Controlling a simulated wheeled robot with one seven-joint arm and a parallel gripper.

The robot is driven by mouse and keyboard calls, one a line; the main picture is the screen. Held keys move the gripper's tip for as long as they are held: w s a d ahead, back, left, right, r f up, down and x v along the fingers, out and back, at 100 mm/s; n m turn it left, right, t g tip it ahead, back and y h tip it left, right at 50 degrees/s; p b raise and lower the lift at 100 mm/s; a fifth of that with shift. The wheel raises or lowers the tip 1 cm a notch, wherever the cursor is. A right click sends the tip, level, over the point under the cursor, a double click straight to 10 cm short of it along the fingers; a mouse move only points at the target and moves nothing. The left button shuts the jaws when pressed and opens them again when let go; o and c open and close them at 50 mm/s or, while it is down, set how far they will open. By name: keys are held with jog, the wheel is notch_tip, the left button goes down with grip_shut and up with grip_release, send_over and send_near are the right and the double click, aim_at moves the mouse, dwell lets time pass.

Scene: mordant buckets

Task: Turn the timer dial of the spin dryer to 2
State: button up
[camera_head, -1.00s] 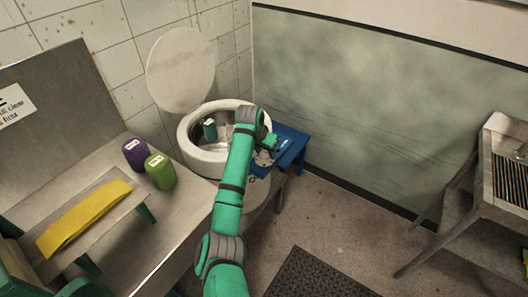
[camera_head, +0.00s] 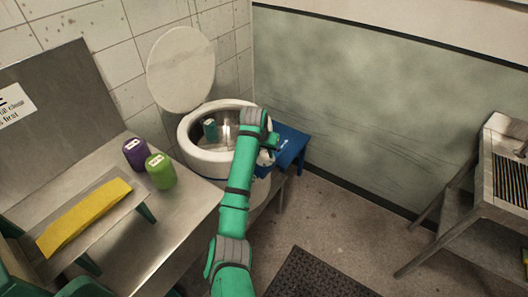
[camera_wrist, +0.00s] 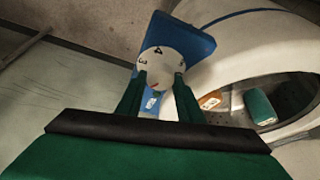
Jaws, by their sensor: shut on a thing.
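The spin dryer (camera_head: 185,135) is a white round tub with its round lid (camera_head: 182,70) raised. Its timer dial (camera_wrist: 162,60) is a pale disc with dark numerals in the wrist view; a 3 and a 4 can be read, and the other mark on the right is unclear. A small red mark shows low on the disc between my fingers. My gripper (camera_wrist: 160,82) is shut on the dial, one green finger on each side. In the head view my arm hides most of the dial. A teal canister (camera_head: 210,130) is inside the tub, also in the wrist view (camera_wrist: 259,106).
A purple canister (camera_head: 137,153), a green canister (camera_head: 160,170) and a yellow cloth (camera_head: 85,217) are on the steel bench at left. A rack (camera_head: 505,165) stands at far right. The floor between is open.

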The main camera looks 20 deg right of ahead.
jog(key=o, duration=0.8)
jog(key=shift+c, duration=0.2)
jog(key=v, duration=1)
jog(key=shift+r, duration=0.4)
jog(key=shift+a, duration=0.15)
